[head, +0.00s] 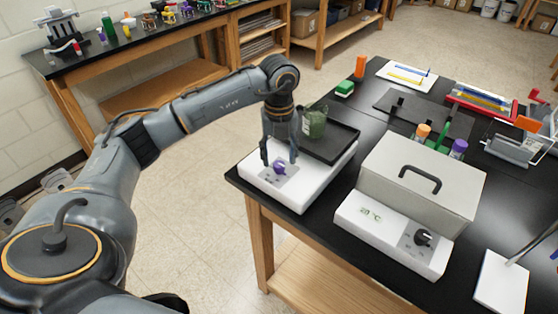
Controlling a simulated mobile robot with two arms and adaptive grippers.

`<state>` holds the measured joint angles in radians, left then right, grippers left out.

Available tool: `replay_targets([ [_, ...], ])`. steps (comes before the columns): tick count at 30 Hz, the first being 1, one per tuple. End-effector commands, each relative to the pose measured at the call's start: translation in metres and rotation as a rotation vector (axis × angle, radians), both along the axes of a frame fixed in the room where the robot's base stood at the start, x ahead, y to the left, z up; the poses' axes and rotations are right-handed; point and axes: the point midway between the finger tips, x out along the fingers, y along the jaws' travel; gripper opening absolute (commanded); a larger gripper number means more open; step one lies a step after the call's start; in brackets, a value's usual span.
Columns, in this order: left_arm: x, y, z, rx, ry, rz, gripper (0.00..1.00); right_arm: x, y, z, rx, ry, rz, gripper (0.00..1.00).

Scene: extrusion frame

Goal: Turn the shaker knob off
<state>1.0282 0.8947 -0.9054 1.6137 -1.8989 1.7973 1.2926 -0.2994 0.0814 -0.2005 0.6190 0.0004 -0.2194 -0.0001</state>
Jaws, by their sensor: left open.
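The shaker (299,192) is a white box with a black platform on top, at the near left corner of the black table. Its purple knob (279,169) sits on a grey panel on the front left part of the box. A dark green container (314,122) stands on the platform. My left gripper (279,158) is open and points down, with its fingers on either side of the knob. I cannot tell whether they touch it. The knob's exact setting is too small to read. My right gripper is not in view.
A grey lidded box (420,183) with a white front and black knob (423,238) stands right of the shaker. Behind are an orange-capped tube (360,66), a black mat (425,112) and a red tray (482,103). A side bench (140,50) stands at the back left.

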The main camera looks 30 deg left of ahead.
Motion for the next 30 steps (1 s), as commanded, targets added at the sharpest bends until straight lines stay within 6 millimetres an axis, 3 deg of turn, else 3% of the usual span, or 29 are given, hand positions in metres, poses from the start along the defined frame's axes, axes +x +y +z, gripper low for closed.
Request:
replay_targets([
  [6, 0.001, 0.0, 0.05, 0.0, -0.006, -0.001, 0.52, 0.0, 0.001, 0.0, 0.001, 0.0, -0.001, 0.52],
  [12, 0.001, 0.0, 0.083, 0.001, -0.003, 0.001, 0.52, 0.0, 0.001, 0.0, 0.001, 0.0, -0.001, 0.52],
  [18, 0.0, 0.0, 0.095, 0.0, 0.0, 0.0, 0.52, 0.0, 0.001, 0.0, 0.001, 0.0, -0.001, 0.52],
  [30, 0.0, 0.0, 0.096, 0.0, 0.0, 0.0, 0.52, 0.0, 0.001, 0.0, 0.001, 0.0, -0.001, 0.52],
])
